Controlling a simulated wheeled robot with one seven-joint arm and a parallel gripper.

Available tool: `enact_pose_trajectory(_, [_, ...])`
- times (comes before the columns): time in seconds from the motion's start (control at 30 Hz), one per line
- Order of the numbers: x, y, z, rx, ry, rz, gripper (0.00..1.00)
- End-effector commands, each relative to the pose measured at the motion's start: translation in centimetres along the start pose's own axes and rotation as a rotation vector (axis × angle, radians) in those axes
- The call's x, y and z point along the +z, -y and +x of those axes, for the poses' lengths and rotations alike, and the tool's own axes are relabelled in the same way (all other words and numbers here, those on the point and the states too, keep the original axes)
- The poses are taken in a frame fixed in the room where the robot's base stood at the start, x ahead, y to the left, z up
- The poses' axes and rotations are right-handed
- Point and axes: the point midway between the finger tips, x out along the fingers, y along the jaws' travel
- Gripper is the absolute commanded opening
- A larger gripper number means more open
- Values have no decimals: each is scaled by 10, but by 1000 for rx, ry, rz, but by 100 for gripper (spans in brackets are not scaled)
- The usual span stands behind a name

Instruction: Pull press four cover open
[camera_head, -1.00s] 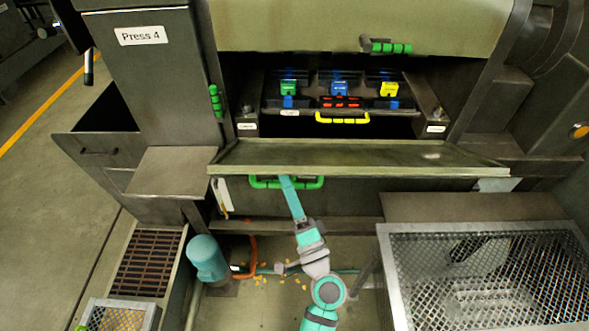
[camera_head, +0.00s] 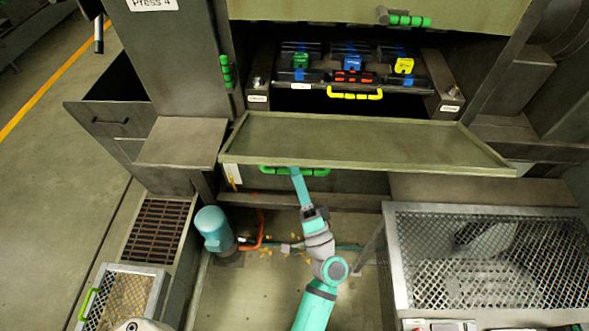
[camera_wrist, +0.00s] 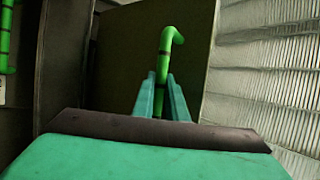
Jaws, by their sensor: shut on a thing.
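The press four cover (camera_head: 360,143) is a dull green-grey panel. It is hinged down and lies tilted nearly flat in front of the open press bay. Its green handle (camera_head: 318,171) shows under the cover's front edge. My gripper (camera_head: 294,171) is at this handle, with my teal arm reaching up to it from below. In the wrist view the two teal fingers (camera_wrist: 160,98) are closed around the green handle (camera_wrist: 165,55). The fingertips are partly hidden in the head view. A "Press 4" label (camera_head: 153,4) is at the top left.
Inside the bay, a tray with a yellow handle (camera_head: 355,94) carries green, blue and yellow items. An upper cover (camera_head: 300,12) has its own green handle. A mesh crate (camera_head: 490,260) stands at right; a teal motor (camera_head: 215,230) is at left below. Floor near my arm is fairly open.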

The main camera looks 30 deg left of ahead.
Motion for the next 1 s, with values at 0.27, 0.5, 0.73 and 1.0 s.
enact_pose_trajectory(0.27, [3,0,1,-1,6,1,31])
enact_pose_trajectory(0.5, [1,1,0,-3,3,0,31])
enact_pose_trajectory(0.73, [1,0,-22,1,1,2,31])
enact_pose_trajectory(1.0, [2,-2,-74,5,3,2,31])
